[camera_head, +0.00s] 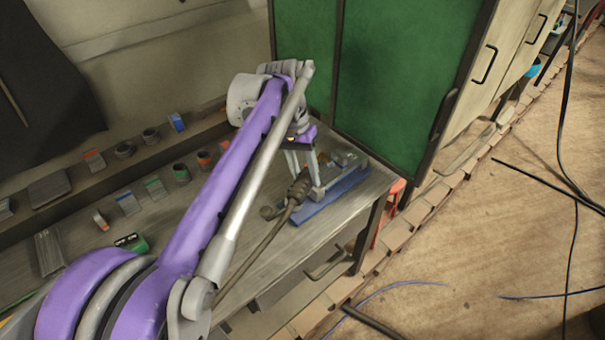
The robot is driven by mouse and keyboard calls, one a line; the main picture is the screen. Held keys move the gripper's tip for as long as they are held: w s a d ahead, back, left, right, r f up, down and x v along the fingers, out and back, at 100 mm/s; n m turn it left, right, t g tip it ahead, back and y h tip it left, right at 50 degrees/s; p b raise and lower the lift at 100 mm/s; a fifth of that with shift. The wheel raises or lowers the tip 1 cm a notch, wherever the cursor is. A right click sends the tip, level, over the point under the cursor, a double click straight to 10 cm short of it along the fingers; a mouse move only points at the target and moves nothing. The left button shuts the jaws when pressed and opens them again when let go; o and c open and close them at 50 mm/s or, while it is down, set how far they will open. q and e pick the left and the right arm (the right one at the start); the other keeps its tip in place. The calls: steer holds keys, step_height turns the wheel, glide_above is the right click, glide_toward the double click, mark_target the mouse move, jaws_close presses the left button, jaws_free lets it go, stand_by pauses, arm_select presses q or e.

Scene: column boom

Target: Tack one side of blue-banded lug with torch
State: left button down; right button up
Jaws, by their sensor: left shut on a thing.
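My left arm reaches from the lower left across the workbench. My left gripper (308,180) points down over the bench's right end, its grey fingers shut on what looks like the torch (298,191), a dark brown grip with a hose trailing to the lower left. Just right of and below the fingers is a blue fixture base (338,195) with grey metal parts (345,160) on it. A flat grey piece with a blue band (127,202) lies on the bench left of my arm. I cannot tell which piece is the task's lug. The torch tip is hidden. My right gripper is out of view.
A green curtain panel (395,80) stands close behind the fixture. Cables (565,130) hang and lie over the open floor at right.

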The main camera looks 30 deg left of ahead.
arm_select(q)
steer(key=shift+f, duration=0.15)
stand_by(0.5)
steer(key=shift+w+d+f, duration=0.1)
steer(key=shift+w+f, duration=0.1)
steer(key=shift+f, duration=0.15)
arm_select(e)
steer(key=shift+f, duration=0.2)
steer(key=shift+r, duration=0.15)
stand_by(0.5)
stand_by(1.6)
